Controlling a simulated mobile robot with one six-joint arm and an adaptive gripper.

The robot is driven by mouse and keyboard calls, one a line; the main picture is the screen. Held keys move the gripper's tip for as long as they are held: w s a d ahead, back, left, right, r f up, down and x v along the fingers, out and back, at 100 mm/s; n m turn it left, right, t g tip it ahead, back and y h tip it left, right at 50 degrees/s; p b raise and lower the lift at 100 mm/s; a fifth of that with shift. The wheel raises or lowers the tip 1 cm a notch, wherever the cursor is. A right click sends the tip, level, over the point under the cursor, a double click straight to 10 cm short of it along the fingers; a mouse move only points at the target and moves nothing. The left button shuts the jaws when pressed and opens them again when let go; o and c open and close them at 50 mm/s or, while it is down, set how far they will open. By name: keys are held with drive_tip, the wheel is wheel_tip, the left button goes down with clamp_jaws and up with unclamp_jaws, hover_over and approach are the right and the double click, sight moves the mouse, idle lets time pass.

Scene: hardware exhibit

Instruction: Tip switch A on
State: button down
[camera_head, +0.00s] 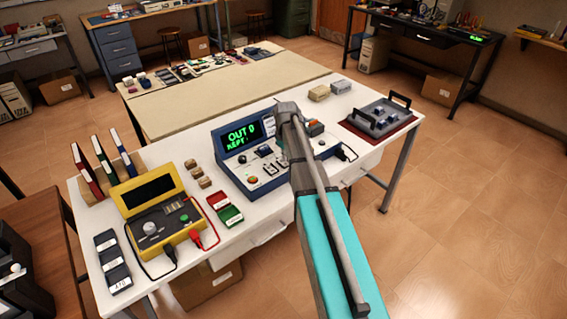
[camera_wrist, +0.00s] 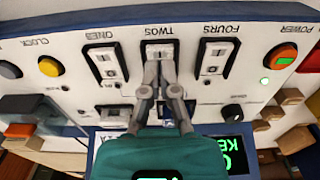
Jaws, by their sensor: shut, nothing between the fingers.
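A blue-framed console (camera_head: 219,150) with a white sloping panel stands on the white bench. Its green display (camera_head: 240,138) reads "OUT 0" and "KEPT". In the wrist view the panel appears upside down, with rocker switches marked ONES (camera_wrist: 105,64), TWOS (camera_wrist: 159,48) and FOURS (camera_wrist: 215,58). I cannot read a label "A" on any switch. My gripper (camera_wrist: 160,70) is shut and empty, its fingertips over the near part of the TWOS switch. I cannot tell whether they touch it. My fingers hide part of the panel's middle. In the head view my arm hides the console's right part.
An orange POWER button (camera_wrist: 285,56) has a lit green lamp beside it. A black knob (camera_wrist: 232,112) and a yellow CLOCK button (camera_wrist: 49,67) are on the same panel. A yellow meter (camera_head: 157,222) stands left of the console, and a tray with handles (camera_head: 378,118) lies right.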

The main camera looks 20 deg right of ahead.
sight(286, 164)
drive_tip(key=shift+f+b, duration=0.95)
idle(0.9)
drive_tip(key=shift+r, duration=0.15)
drive_tip(key=shift+r+p, duration=3.4)
drive_tip(key=shift+p, duration=0.15)
drive_tip(key=s+a+m, duration=0.1)
drive_tip(key=s+a, duration=0.5)
drive_tip(key=s, duration=0.4)
drive_tip(key=s+a+m, duration=0.2)
drive_tip(key=s+a, duration=0.5)
drive_tip(key=s, duration=0.4)
drive_tip(key=shift+s+m, duration=0.2)
drive_tip(key=shift+m, duration=0.1)
